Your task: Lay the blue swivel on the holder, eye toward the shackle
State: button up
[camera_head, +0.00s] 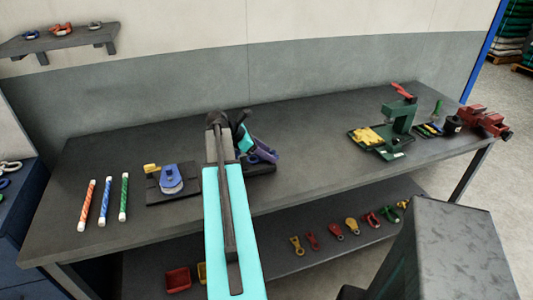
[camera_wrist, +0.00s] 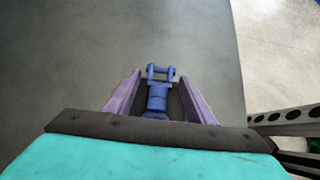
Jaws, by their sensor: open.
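My gripper (camera_wrist: 161,100) is open, with its purple fingers on either side of the blue swivel (camera_wrist: 157,95) and a gap at each side. The swivel's forked end with a cross pin points away from my wrist in the wrist view; its near end is partly hidden by my gripper's dark edge. A dark surface shows under it. In the head view, my gripper (camera_head: 262,149) is over a dark plate (camera_head: 262,168), with blue just below the fingers. My arm hides much of that plate. I cannot tell the holder or the shackle there.
Left of my arm, a dark plate (camera_head: 155,198) bears a blue and a yellow part. Orange, blue and green striped rods (camera_head: 105,200) lie further left. A green press (camera_head: 397,120) and red vise (camera_head: 484,121) stand at right. The bench middle right is clear.

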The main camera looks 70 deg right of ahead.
jog(key=shift+r, duration=0.1)
jog(key=b+v, duration=0.2)
jog(key=v, duration=1)
dwell(0.9)
